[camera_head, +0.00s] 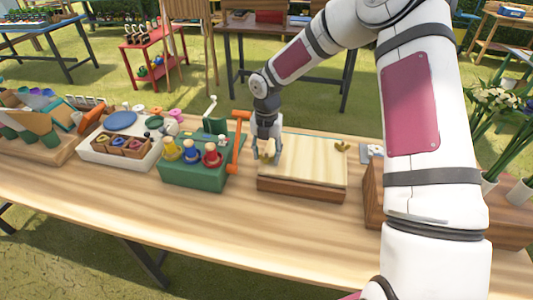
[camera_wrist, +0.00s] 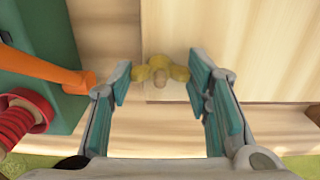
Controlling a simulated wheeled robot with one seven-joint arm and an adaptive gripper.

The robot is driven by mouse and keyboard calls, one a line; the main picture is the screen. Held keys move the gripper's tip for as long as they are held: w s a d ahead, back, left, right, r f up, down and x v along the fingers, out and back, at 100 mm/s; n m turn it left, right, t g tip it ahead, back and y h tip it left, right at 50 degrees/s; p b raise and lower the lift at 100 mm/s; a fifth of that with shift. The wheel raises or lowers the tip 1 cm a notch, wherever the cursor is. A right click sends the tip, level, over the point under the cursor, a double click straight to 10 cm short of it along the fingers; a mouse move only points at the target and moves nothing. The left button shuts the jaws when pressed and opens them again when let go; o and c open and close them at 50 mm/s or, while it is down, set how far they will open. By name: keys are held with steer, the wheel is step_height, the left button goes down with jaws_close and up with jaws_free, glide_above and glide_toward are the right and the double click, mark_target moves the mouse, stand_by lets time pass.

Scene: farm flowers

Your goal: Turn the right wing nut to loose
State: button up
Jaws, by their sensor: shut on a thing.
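A pale wooden press board (camera_head: 305,160) lies on a darker wooden base on the table. One brass wing nut (camera_head: 342,146) stands free near its right edge. My gripper (camera_head: 265,152) points down at the board's left edge. In the wrist view, my gripper (camera_wrist: 163,75) is shut on a second brass wing nut (camera_wrist: 160,71), the left one in the head view. Its two wings reach across to the teal-padded fingers on either side. In the head view the fingers mostly hide this nut.
Just left stands a green box (camera_head: 195,177) with coloured knobs and an orange lever (camera_head: 239,143), which comes close to my gripper. A white tray (camera_head: 105,152) is further left. A wooden planter (camera_head: 372,190) stands right of the press. The table's front strip is clear.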

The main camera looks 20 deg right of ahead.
mark_target(266, 155)
steer(key=o, duration=1.2)
steer(key=shift+c, duration=0.2)
step_height(266, 155, up, 12)
